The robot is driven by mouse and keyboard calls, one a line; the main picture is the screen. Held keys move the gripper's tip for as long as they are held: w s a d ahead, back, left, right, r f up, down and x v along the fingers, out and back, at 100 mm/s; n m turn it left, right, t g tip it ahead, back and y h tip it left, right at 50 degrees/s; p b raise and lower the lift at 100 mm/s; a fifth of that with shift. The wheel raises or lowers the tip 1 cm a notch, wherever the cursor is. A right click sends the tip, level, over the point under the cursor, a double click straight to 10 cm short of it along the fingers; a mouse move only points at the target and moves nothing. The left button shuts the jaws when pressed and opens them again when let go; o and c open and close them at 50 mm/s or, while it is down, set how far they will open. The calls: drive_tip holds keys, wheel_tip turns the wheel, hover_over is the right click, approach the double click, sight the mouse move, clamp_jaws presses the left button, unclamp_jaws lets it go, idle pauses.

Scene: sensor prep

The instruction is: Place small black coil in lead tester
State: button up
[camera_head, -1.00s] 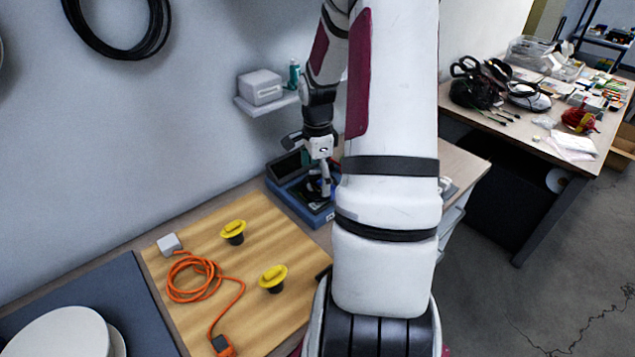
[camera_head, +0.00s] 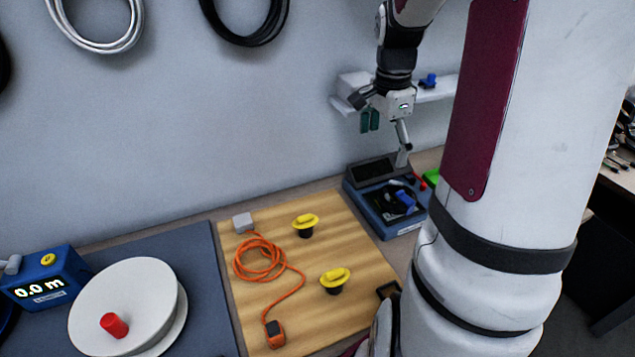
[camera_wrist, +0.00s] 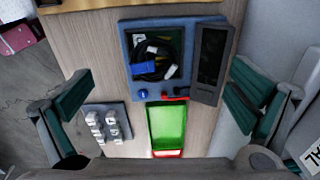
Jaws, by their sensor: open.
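The lead tester is a blue box with a dark screen panel; it stands at the back of the bench in the head view (camera_head: 403,229) and shows in the wrist view (camera_wrist: 126,45). The small black coil, with a blue band, lies in the tester's recess, in the wrist view (camera_wrist: 160,47) and the head view (camera_head: 383,203). My gripper (camera_wrist: 160,92) is open, its green-padded fingers wide apart on either side, with nothing between them. In the head view my gripper (camera_head: 385,130) is above the tester, apart from the coil.
A green tray (camera_wrist: 166,126) and a grey block with white pieces (camera_wrist: 106,123) lie beside the tester. A wooden board (camera_head: 312,290) holds an orange cord (camera_head: 258,258) and two yellow-topped pieces (camera_head: 306,222). A wall shelf (camera_head: 440,91) is close behind my gripper.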

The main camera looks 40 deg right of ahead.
drive_tip(key=a+r+n, duration=0.5)
drive_tip(key=a, duration=0.4)
drive_tip(key=s+a+r+n+t, duration=0.2)
drive_tip(key=s+a+n, duration=0.3)
drive_tip(key=a+n, duration=0.3)
drive_tip(key=s+a+r+n+t, duration=0.2)
drive_tip(key=s+a+r+n, duration=0.1)
drive_tip(key=s+a+n, duration=0.3)
drive_tip(key=a+n, duration=0.2)
drive_tip(key=a, duration=0.2)
drive_tip(key=shift+s+a+t+y, duration=0.15)
drive_tip(key=shift+a+t+y, duration=0.15)
drive_tip(key=shift+a+y, duration=0.1)
